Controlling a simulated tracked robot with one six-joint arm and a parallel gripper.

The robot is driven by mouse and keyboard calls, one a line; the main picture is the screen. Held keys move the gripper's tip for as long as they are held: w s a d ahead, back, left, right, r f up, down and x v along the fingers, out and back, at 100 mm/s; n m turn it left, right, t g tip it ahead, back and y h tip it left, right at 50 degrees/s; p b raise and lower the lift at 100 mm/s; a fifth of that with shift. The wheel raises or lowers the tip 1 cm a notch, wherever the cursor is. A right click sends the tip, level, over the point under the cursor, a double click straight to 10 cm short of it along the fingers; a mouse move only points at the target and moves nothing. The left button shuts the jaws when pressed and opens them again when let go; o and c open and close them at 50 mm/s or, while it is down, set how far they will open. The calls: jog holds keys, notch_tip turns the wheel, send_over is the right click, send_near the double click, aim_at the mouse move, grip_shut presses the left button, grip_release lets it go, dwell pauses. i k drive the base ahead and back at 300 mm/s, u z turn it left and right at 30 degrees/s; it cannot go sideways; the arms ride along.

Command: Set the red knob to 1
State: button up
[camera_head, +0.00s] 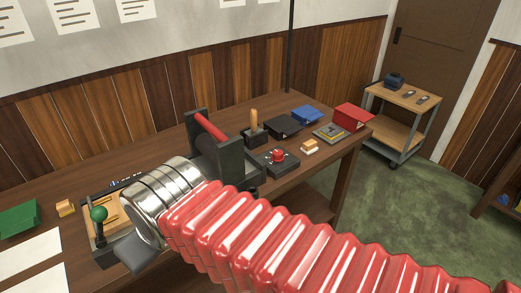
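A round red knob (278,155) sits on top of a low dark box (282,166) on the wooden workbench, right of the picture's middle. Its markings and setting are too small to read. My arm's red ribbed sleeve comes in from the lower right and ends in a shiny metal collar left of the middle. My gripper (138,254) is at that collar, where a dark grey part shows; its fingers are mostly hidden and I cannot tell if they are open. It is well to the left of the red knob, apart from it.
A dark grey frame with a red bar (211,129) stands between the collar and the knob box. A wooden-handled tool (254,121), black and blue boxes, a small orange-and-white block (310,146) and a red box (352,116) are nearby. A green-balled lever (98,215) stands left.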

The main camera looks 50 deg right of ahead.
aim_at(278, 155)
jog(key=u, duration=0.55)
jog(key=k, duration=1.15)
jog(key=z, duration=1.6)
jog(key=i, duration=0.85)
jog(key=z, duration=0.05)
